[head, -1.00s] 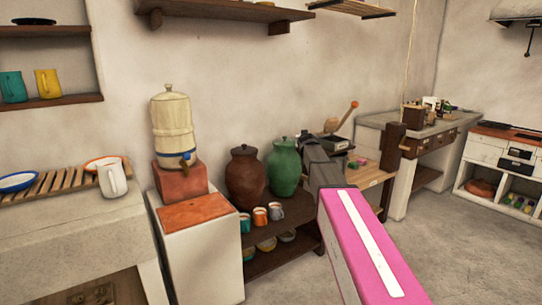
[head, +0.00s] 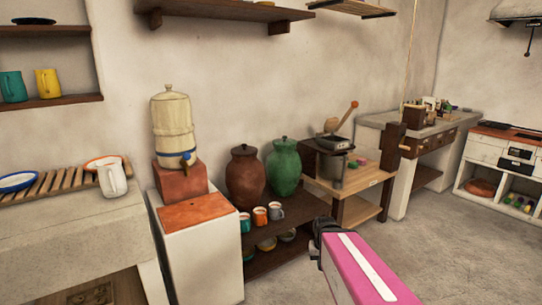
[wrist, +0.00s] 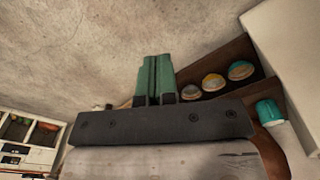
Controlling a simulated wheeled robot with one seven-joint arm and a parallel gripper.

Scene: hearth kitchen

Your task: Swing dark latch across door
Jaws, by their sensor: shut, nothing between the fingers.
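My gripper (wrist: 155,75) shows in the wrist view, its green fingers pressed together with nothing between them. Bare floor lies beyond the fingertips. In the head view my pink arm comes up from the lower right, and its dark end is low in front of the low dark shelf; the fingers cannot be made out there. I cannot make out a dark latch, or a door that it crosses, in either view.
A dark wooden shelf (head: 262,262) holds mugs (head: 260,216), bowls, a brown jar (head: 245,177) and a green jar (head: 283,167). A wooden table (head: 362,208) carries a grey pot-like machine. A white cabinet (head: 215,250) stands left. Open floor (head: 450,255) lies right.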

